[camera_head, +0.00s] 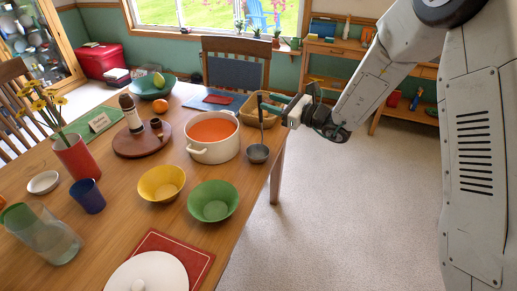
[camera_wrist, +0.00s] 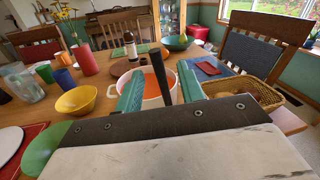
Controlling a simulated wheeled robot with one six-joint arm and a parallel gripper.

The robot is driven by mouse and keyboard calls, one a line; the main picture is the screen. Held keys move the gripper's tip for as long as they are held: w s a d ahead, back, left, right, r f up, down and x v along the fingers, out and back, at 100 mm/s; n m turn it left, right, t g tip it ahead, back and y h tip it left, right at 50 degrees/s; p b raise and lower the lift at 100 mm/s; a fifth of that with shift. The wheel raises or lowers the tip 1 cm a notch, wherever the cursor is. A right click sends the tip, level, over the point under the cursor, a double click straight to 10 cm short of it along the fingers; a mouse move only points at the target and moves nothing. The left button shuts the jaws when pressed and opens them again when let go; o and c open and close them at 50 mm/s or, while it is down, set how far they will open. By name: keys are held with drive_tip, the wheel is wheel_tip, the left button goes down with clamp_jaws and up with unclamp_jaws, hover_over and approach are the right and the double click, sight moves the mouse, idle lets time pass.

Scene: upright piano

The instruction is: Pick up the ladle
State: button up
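The ladle (camera_head: 257,153) has a grey bowl resting near the table's right edge, beside a white pot (camera_head: 213,152) of orange soup. Its dark handle (camera_head: 261,118) stands upright. My gripper (camera_head: 272,104) is at the upper part of the handle, coming from the right. In the wrist view, the green fingers of my gripper (camera_wrist: 160,78) are apart, with the dark ladle handle (camera_wrist: 160,82) showing between them. I see a gap on both sides of the handle. The ladle's bowl is hidden in the wrist view.
A wicker basket (camera_head: 253,113) stands just behind the handle. A green bowl (camera_head: 213,201) and a yellow bowl (camera_head: 162,183) are in front of the pot. A chair (camera_head: 237,72) stands behind the table. The carpet (camera_head: 335,205) to the right is clear.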

sight(260, 114)
drive_tip(key=x, duration=0.5)
drive_tip(key=shift+s, duration=0.15)
drive_tip(key=shift+r, duration=0.1)
clamp_jaws()
